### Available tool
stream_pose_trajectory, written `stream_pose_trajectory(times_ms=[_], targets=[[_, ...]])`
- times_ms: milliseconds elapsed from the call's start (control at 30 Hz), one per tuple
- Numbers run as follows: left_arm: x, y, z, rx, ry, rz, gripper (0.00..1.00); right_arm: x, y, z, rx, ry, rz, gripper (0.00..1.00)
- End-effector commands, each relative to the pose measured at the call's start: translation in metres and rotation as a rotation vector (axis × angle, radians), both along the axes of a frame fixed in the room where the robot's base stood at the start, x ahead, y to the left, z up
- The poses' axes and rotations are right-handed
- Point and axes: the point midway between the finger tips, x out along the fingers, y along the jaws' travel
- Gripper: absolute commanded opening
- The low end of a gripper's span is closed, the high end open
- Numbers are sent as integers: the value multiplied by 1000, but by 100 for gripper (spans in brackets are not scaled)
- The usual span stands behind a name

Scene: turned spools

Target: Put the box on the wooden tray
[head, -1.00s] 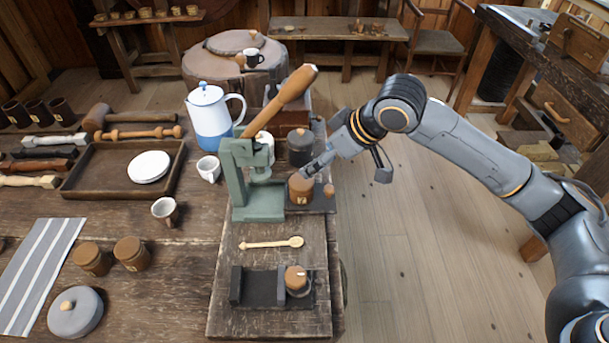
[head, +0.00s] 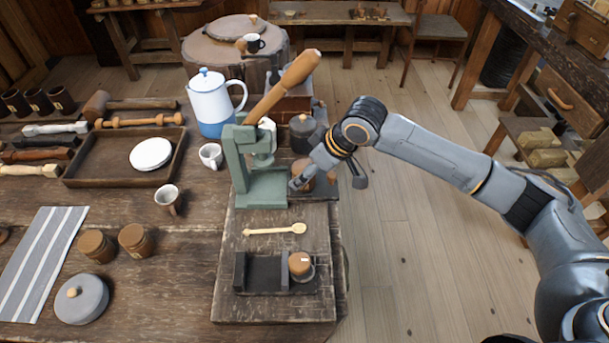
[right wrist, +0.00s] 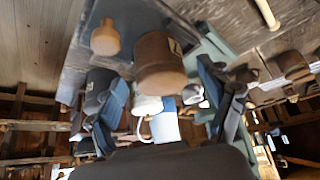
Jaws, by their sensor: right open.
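A round brown wooden box with a pale label (head: 304,167) stands at the right side of the green press, partly hidden by my right gripper (head: 303,182). In the right wrist view the box (right wrist: 160,68) shows between the two open fingers (right wrist: 163,80); I cannot tell whether they touch it. The dark wooden tray (head: 95,168) lies at the left on the table, with a white plate (head: 151,153) in its right part. My left gripper is not in view.
The green lever press (head: 240,165) stands close left of my right gripper. Similar brown boxes (head: 97,246) stand at the front left. Floor is clear at the right.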

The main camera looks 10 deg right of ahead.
Motion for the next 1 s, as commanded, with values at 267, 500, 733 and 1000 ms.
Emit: stream_pose_trajectory(times_ms=[267,500,733,1000], targets=[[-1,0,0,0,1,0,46,8,8,-19,0,-1,0,80],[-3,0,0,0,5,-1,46,8,8,-19,0,-1,0,62],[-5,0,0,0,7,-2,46,8,7,-18,0,-1,0,21],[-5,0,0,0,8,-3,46,8,8,-17,1,-2,0,16]])
